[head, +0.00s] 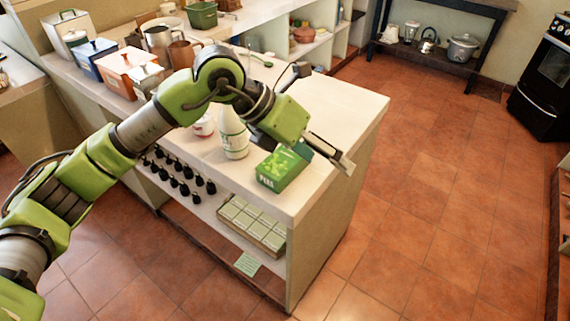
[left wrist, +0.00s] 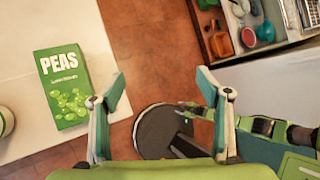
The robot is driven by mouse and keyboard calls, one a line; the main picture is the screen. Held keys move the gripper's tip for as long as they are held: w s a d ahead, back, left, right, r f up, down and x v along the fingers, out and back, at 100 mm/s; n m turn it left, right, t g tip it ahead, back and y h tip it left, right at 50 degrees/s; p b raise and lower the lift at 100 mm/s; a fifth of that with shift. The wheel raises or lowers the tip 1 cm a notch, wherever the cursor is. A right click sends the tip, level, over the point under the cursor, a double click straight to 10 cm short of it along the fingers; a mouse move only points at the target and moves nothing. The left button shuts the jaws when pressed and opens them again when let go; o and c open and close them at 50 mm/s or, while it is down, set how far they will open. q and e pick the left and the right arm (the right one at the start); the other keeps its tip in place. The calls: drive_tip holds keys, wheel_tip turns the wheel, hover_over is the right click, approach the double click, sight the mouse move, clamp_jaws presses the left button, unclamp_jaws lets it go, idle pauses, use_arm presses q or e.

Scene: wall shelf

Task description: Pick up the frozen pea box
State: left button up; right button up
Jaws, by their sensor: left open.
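The frozen pea box (head: 283,169) is green and lies on the white counter top near its front right corner. In the left wrist view the pea box (left wrist: 63,87) shows its "PEAS" label and sits left of the fingers. My left gripper (head: 346,168) is above and to the right of the box, out by the counter's edge. In the left wrist view the left gripper (left wrist: 160,85) is open, with nothing between its fingers and floor below them.
A white bottle (head: 234,134) stands left of the box, with a red and white cup (head: 204,125) beside it. Canisters and mugs (head: 158,40) fill the counter's far left. The shelf below holds several boxes (head: 252,222). Tiled floor (head: 420,200) is clear to the right.

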sight(283, 159)
use_arm(q)
drive_tip(key=w+a+n+t+y, duration=0.15)
drive_tip(key=w+a+y, duration=0.4)
drive_tip(key=a, duration=0.55)
drive_tip(key=shift+t, duration=0.35)
drive_tip(key=x, duration=0.2)
drive_tip(key=p+x, duration=0.1)
drive_tip(key=x, duration=0.2)
drive_tip(key=w+x, duration=0.1)
drive_tip(key=x, duration=0.1)
drive_tip(key=shift+d+p, duration=0.15)
drive_tip(key=shift+p, duration=0.2)
drive_tip(key=shift+w+d+f, duration=0.15)
drive_tip(key=shift+f, duration=0.3)
drive_tip(key=shift+w+d+f+p, duration=0.15)
drive_tip(key=shift+f+p, duration=0.15)
drive_tip(key=shift+p, duration=0.15)
drive_tip(key=p+x, duration=0.1)
drive_tip(key=x, duration=0.2)
drive_tip(key=shift+w+d+f, duration=0.2)
drive_tip(key=shift+f, duration=0.05)
drive_tip(key=shift+w+d+f, duration=0.1)
drive_tip(key=shift+f, duration=0.3)
drive_tip(key=shift+c, duration=0.3)
